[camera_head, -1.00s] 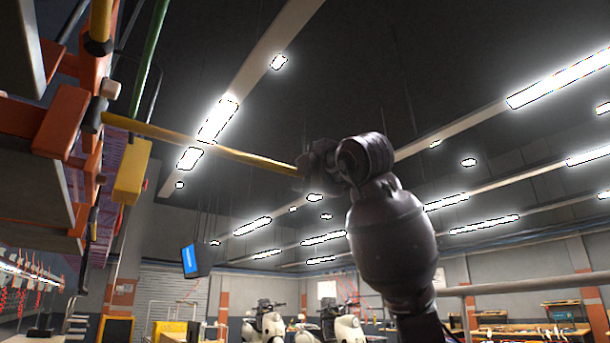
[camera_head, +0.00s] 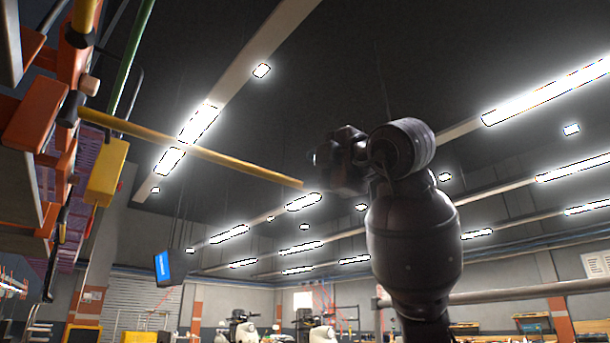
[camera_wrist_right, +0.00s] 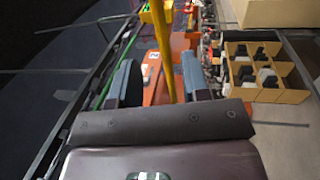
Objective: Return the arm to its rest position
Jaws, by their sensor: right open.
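My right arm rises at the right of the head view, with its dark gripper (camera_head: 322,160) high up against the ceiling. In the right wrist view the two gripper fingers (camera_wrist_right: 157,82) stand apart with a gap between them, so the gripper is open. A yellow bar (camera_head: 200,150) reaches from the orange frame at left toward the gripper. Its free end shows just below and left of the gripper, apart from it in the picture. In the right wrist view the bar (camera_wrist_right: 160,50) appears across the finger gap; its depth there is unclear. My left gripper is not in view.
An orange frame (camera_head: 35,110) with a yellow box (camera_head: 107,172) fills the left side. A screen (camera_head: 165,268) hangs beyond. A compartmented shelf (camera_wrist_right: 265,95) with dark items shows in the right wrist view. The space above my right arm looks open.

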